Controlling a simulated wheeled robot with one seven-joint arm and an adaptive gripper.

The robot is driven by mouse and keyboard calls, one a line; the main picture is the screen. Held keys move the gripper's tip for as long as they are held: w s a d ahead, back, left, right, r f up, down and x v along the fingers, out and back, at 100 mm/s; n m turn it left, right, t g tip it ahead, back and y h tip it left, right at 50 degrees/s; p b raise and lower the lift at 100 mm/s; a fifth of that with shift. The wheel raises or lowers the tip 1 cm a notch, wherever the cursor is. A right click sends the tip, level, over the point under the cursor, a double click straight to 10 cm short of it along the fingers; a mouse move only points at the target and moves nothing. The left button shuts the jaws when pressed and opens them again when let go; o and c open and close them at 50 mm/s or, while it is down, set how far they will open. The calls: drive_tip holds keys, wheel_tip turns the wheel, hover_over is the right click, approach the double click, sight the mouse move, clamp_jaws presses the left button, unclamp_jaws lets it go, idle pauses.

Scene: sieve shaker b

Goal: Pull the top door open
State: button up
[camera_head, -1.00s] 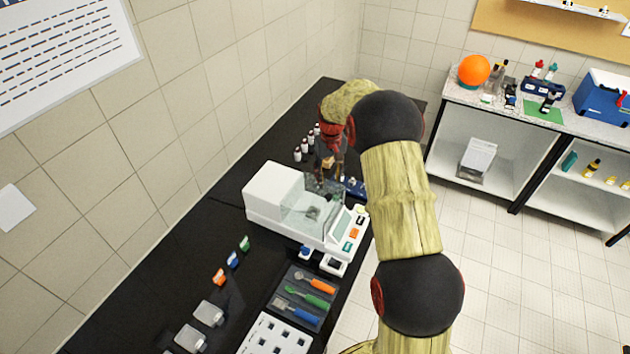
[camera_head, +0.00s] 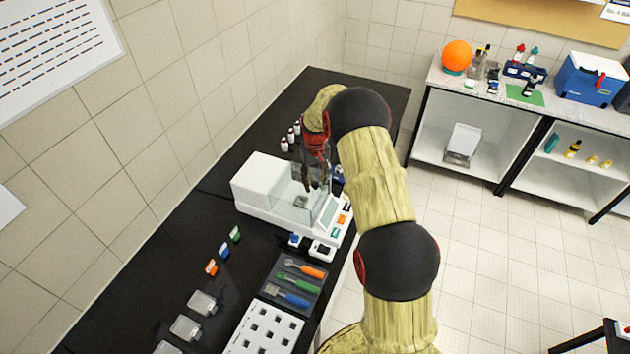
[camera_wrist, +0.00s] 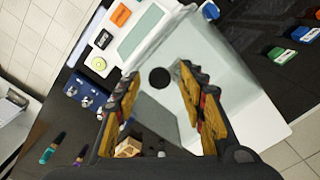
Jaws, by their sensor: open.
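A white balance-like instrument (camera_head: 262,186) with a clear glass chamber (camera_head: 290,208) stands on the black bench. In the wrist view its clear top door (camera_wrist: 215,75) fills the middle, with a round black knob (camera_wrist: 160,78) on it. My gripper (camera_head: 318,184) is over the chamber, pointing down. In the wrist view my gripper (camera_wrist: 157,76) is open, one finger on each side of the knob. I cannot tell whether either finger touches the knob. The door looks shut, but its edges are partly hidden by my fingers.
The instrument's button panel (camera_wrist: 105,40) lies beside the chamber. Dark-capped bottles (camera_head: 290,137) stand behind it. A tool tray (camera_head: 293,283) and a white rack (camera_head: 264,328) lie in front. The tiled wall (camera_head: 170,90) is close on the left.

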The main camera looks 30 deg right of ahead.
drive_tip(key=c, duration=1)
clamp_jaws()
